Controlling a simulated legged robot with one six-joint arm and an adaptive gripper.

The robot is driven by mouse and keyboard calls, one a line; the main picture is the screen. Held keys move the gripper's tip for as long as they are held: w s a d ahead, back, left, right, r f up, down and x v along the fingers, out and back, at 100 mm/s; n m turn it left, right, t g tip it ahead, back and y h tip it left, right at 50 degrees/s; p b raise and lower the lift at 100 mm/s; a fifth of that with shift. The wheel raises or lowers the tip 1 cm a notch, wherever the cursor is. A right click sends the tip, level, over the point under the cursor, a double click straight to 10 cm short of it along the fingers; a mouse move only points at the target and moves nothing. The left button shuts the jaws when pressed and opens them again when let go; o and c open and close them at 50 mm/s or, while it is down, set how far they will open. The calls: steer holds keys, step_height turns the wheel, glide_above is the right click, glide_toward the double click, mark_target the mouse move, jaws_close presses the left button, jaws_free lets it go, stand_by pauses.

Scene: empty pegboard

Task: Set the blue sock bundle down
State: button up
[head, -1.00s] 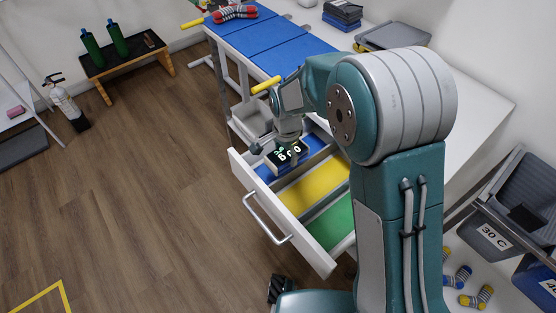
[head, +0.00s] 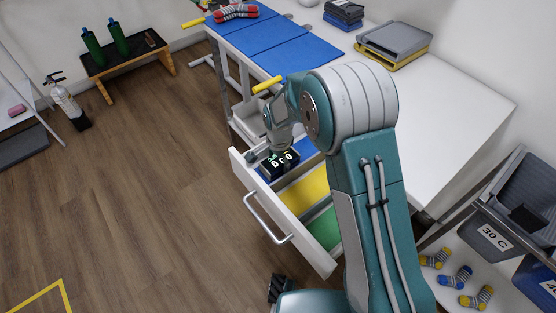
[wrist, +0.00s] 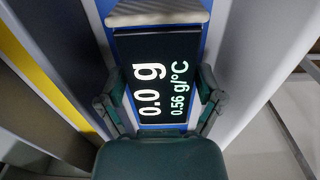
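A blue and yellow sock bundle (head: 457,277) lies on the white shelf at the lower right of the head view, far from my gripper. My gripper (head: 272,154) points down into the blue end of the open drawer (head: 245,178). In the wrist view (wrist: 160,90) its two fingers are apart, one on each side of a black display (wrist: 155,75) reading 0.0 g and 0.56 g/°C. I cannot tell whether the fingers touch the display's edges. No sock shows between them. The display also shows in the head view (head: 282,164).
The drawer has blue, yellow (head: 305,190) and green (head: 324,230) sections. Two mostly yellow sock bundles (head: 436,258) (head: 477,298) lie near the blue one. A red and grey bundle (head: 236,13) is on the blue-matted bench. Grey bins (head: 488,238) stand at the right.

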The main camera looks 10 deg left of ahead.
steer(key=shift+d, duration=0.15)
steer(key=shift+r, duration=0.4)
step_height(320, 180, up, 11)
steer(key=s+d+r+n+t, duration=0.1)
steer(key=s+d+r+n, duration=0.15)
steer(key=d+r, duration=0.65)
steer(key=s+d+r+n+t, duration=0.2)
steer(key=s+d+r, duration=0.3)
steer(key=s+d, duration=0.3)
steer(key=s+d+r+n+t, duration=0.2)
steer(key=s+d+r+n, duration=0.2)
steer(key=s, duration=0.9)
steer(key=d, duration=0.3)
steer(key=shift+d+r+t, duration=0.3)
steer(key=shift+d+r, duration=0.05)
steer(key=shift+d, duration=0.05)
